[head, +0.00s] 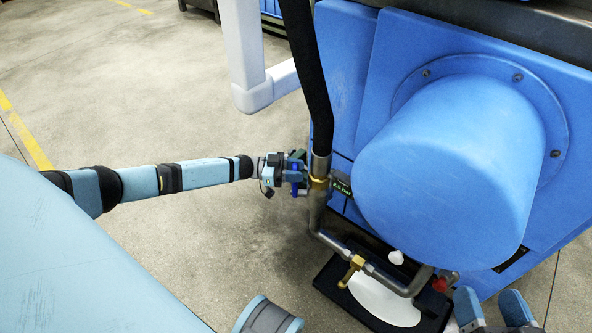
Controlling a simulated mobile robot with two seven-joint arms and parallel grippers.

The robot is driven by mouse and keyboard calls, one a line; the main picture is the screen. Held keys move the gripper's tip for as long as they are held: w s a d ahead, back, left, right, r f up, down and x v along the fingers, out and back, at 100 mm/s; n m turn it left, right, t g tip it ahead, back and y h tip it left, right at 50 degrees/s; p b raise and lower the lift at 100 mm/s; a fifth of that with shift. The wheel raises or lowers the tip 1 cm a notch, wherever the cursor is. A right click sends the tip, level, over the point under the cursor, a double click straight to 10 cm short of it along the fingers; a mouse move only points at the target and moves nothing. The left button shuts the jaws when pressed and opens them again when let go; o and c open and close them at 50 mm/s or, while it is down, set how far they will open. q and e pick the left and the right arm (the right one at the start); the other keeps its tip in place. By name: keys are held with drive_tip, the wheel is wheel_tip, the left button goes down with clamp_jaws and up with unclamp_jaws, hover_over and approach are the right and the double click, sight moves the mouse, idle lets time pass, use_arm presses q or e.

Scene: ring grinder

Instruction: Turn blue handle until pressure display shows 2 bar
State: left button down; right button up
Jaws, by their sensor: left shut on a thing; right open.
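A slim arm from the left reaches the pipework, and my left gripper (299,174) at its end is shut on the blue handle (295,188). The handle is small and mostly covered by the gripper, so its exact angle is hard to see. It sits beside the brass valve body (319,185) on the upright pipe. Just right of the valve, the pressure display (341,187) shows green characters on a dark face, too small to read surely.
A large blue machine with a round blue cover (450,170) fills the right side. A black hose (308,80) comes down into the pipe. Below are a second brass fitting (352,268), a red knob (439,284) and a black tray (330,282). The floor at left is clear.

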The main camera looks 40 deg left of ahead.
sight(294, 186)
use_arm(q)
drive_tip(key=shift+s+d+f+m+p, duration=0.2)
drive_tip(key=shift+s+d+m+p, duration=0.2)
drive_tip(key=shift+s+m, duration=0.4)
drive_tip(key=shift+s+d+f+m+p, duration=0.2)
drive_tip(key=shift+s+d+m+p, duration=0.35)
drive_tip(key=shift+m, duration=0.45)
drive_tip(key=shift+s+d+f+m+p, duration=0.2)
drive_tip(key=shift+s+d+m+p, duration=0.1)
drive_tip(key=shift+s+m, duration=0.55)
use_arm(e)
drive_tip(key=shift+s+r+m+t, duration=0.1)
drive_tip(key=shift+r+m+t, duration=0.35)
drive_tip(key=shift+r, duration=0.85)
use_arm(q)
drive_tip(key=c, duration=0.7)
unclamp_jaws()
drive_tip(key=shift+p+v, duration=1.25)
drive_tip(key=shift+v, duration=5.65)
use_arm(e)
drive_tip(key=shift+s+d+r+t, duration=0.15)
drive_tip(key=shift+r+t, duration=0.7)
drive_tip(key=shift+r, duration=0.9)
